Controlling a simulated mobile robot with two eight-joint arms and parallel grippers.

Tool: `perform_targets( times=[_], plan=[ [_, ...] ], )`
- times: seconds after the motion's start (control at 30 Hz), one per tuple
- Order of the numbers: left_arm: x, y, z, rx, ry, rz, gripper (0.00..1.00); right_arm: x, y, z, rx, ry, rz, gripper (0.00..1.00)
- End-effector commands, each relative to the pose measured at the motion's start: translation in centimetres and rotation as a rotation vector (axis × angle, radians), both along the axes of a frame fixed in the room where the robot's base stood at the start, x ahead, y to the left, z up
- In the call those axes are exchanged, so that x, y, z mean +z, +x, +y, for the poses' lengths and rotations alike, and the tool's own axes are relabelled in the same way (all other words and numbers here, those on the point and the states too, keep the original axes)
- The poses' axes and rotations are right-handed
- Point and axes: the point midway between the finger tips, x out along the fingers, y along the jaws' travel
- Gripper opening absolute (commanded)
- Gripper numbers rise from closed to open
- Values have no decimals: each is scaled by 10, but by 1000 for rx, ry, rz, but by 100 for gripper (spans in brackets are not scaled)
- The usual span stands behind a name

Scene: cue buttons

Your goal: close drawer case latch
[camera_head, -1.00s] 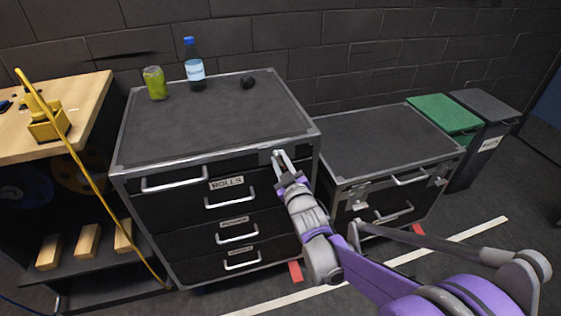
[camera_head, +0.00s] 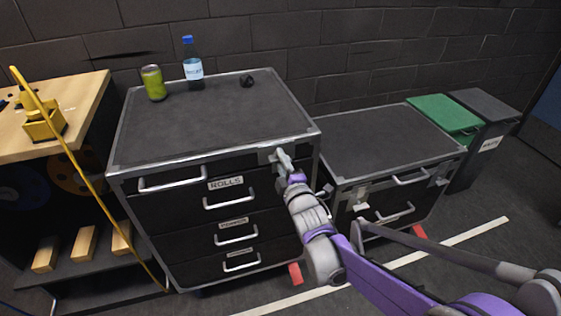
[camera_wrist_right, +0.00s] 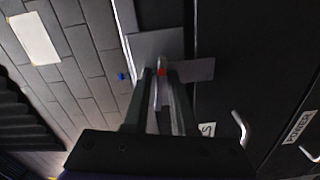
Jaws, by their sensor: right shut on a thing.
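The black drawer case (camera_head: 215,130) with metal edges stands in the middle of the head view, its drawers closed. Its latch, a grey metal piece (camera_head: 272,157), is at the top right corner of the front, partly hidden by my gripper. My right gripper (camera_head: 283,160) is at this latch, with its fingers close together. In the right wrist view the fingers (camera_wrist_right: 160,98) are shut on a narrow piece of the latch with a red spot (camera_wrist_right: 162,72), beside a grey plate (camera_wrist_right: 196,69). My left gripper is not in view.
A lower case (camera_head: 380,140) is close on the right, near a green-lidded bin (camera_head: 445,113). A wooden bench (camera_head: 60,115) is at left.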

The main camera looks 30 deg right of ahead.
Motion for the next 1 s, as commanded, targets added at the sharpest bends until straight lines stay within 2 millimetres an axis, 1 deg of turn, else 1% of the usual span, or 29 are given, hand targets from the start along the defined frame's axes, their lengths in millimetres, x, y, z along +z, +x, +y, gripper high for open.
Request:
perform_targets(
  times=[0.2, 0.4, 0.97, 1.0],
  plan=[
    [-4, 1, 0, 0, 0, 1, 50, -1, -1, 0, -1, -128, 33, 0],
    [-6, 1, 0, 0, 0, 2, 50, -1, -1, 0, -1, -195, 49, 0],
    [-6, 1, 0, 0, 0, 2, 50, 0, -1, 0, -1, -226, 57, 0],
    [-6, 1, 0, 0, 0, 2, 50, 0, -1, 0, -1, -225, 56, 26]
  ],
)
